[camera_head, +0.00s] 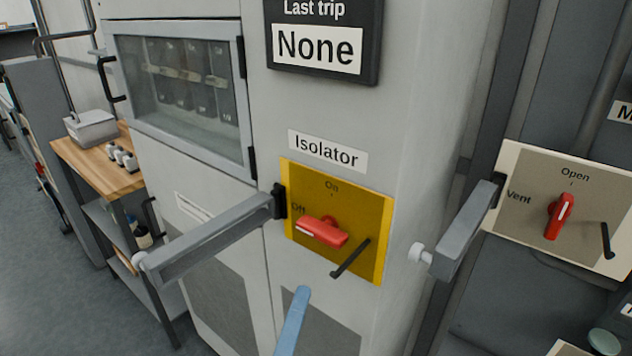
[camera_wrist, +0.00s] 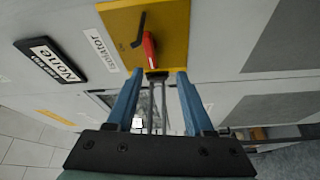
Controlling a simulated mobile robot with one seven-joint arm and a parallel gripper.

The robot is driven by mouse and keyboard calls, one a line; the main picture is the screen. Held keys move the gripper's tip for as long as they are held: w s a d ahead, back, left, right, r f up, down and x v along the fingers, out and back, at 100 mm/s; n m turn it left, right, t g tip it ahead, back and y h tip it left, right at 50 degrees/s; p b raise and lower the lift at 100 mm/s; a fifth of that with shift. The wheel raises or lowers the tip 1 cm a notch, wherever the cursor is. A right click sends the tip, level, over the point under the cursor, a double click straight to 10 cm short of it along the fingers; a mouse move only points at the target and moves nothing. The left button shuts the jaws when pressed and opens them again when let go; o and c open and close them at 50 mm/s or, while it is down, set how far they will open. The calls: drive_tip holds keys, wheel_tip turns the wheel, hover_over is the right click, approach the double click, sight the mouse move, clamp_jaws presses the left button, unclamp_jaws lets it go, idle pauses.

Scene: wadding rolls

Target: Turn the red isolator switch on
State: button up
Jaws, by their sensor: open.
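The red isolator switch (camera_head: 322,231) is a lever on a yellow plate (camera_head: 365,215) under the "Isolator" label. Its lever lies nearly level, its left end by the "Off" mark; "On" is at the top of the plate. In the wrist view the red lever (camera_wrist: 150,50) shows just beyond the fingertips, roughly in line with the gap. My gripper (camera_wrist: 159,78) is open and empty, its two blue fingers apart. In the head view one blue finger (camera_head: 293,318) shows below the plate; the rest of the gripper is out of frame.
A grey flap (camera_head: 205,240) with a white knob is hinged at the plate's left edge and swung outward. A black hook (camera_head: 350,258) sticks out at the plate's lower right. Another flap (camera_head: 465,235) stands out before the red Vent/Open switch (camera_head: 560,215) at right.

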sight(317, 237)
drive_tip(key=w+r+p, duration=0.1)
drive_tip(key=w+p, duration=0.1)
drive_tip(key=w, duration=0.1)
drive_tip(key=w+d+r+n+p, duration=0.1)
drive_tip(key=w+p, duration=0.2)
drive_tip(key=w, duration=0.1)
drive_tip(key=w+d+n+p, duration=0.1)
drive_tip(key=w+p, duration=0.1)
drive_tip(key=w, duration=0.2)
drive_tip(key=shift+d+r+g+p, duration=0.2)
drive_tip(key=shift+r+g+p, duration=0.1)
drive_tip(key=shift+r+g, duration=0.1)
clamp_jaws()
